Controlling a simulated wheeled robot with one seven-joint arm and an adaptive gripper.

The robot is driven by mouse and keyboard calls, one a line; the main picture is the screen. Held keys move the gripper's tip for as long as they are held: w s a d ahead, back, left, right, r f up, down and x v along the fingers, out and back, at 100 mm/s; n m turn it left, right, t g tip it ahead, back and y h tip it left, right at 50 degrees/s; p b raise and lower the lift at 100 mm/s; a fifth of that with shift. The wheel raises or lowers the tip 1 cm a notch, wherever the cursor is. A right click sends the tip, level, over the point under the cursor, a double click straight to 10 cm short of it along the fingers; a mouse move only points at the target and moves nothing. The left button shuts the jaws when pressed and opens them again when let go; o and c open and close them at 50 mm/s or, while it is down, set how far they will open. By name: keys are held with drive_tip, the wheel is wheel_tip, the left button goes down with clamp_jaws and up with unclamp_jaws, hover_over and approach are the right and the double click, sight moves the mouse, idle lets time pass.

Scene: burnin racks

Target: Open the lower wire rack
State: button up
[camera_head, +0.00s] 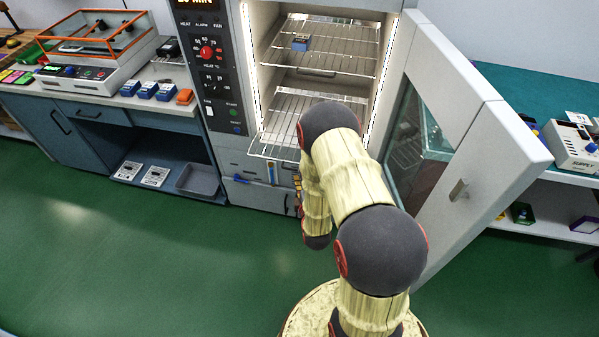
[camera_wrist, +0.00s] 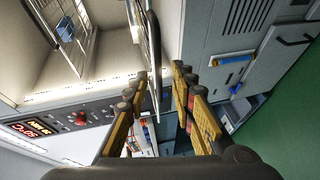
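The lower wire rack (camera_head: 283,120) is a silver wire shelf low in the lit chamber of the oven cabinet. Its front left corner sticks out past the chamber opening, and my arm hides its right part. In the wrist view its front edge (camera_wrist: 155,45) runs between my fingers. My gripper (camera_wrist: 155,95) is open, with yellow-brown fingers on both sides of that edge and visible gaps; I cannot tell whether either finger touches it. In the head view my gripper is mostly hidden behind my arm.
The upper wire rack (camera_head: 335,45) holds a small blue device (camera_head: 301,43). The oven door (camera_head: 470,130) stands wide open at the right. A control panel (camera_head: 208,70) is left of the chamber. Benches flank the oven, and green floor (camera_head: 130,260) is clear at left.

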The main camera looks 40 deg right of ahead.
drive_tip(key=v, duration=0.9)
drive_tip(key=shift+f, duration=0.1)
